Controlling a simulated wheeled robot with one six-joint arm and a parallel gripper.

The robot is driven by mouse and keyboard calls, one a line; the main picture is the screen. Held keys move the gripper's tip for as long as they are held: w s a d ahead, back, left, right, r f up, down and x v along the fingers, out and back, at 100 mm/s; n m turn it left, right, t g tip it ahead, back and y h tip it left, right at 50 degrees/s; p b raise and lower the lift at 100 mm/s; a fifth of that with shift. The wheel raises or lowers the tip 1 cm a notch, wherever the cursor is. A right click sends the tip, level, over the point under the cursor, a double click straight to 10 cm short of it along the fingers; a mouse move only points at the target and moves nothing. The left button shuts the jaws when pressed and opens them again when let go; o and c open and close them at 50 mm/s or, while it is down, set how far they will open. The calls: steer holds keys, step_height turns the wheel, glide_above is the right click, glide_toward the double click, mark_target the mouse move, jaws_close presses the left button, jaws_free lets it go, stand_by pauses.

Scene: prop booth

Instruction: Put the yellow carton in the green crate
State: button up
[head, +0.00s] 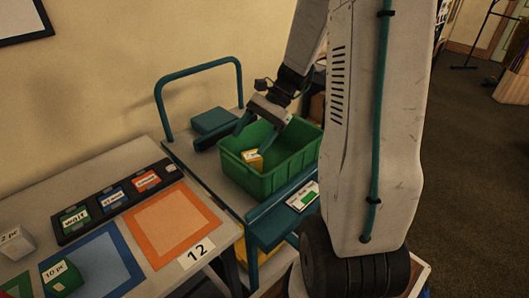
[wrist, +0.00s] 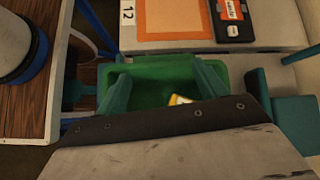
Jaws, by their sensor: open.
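The yellow carton (head: 253,158) is inside the green crate (head: 272,181), seen past the crate's near wall. It has a white label and looks tilted. In the wrist view the carton (wrist: 180,100) shows only in part, above the dark edge of my gripper. The green crate (wrist: 150,72) lies beneath the fingers there. My gripper (head: 256,134) is open above the crate, its two teal fingers apart and pointing down. In the wrist view the gripper (wrist: 160,88) has nothing between its fingertips, and the carton appears below them, apart from them.
The crate stands on a grey cart with a teal handle (head: 200,72) and a teal box (head: 211,121). At left, a table holds an orange-framed mat (head: 170,222), a blue-framed mat (head: 100,265), a dark label strip (head: 115,198) and a green-white carton (head: 62,277).

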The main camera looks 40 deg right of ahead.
steer(key=s+a+r+n+h, duration=0.4)
steer(key=s+a+r+n, duration=0.2)
steer(key=s, duration=0.3)
steer(key=s+a+r+n+t+h, duration=0.1)
steer(key=s+a+r+n+h, duration=0.4)
steer(key=s+n, duration=0.4)
steer(key=shift+a+r+n, duration=0.3)
steer(key=shift+a+r, duration=0.1)
steer(key=shift+a, duration=0.2)
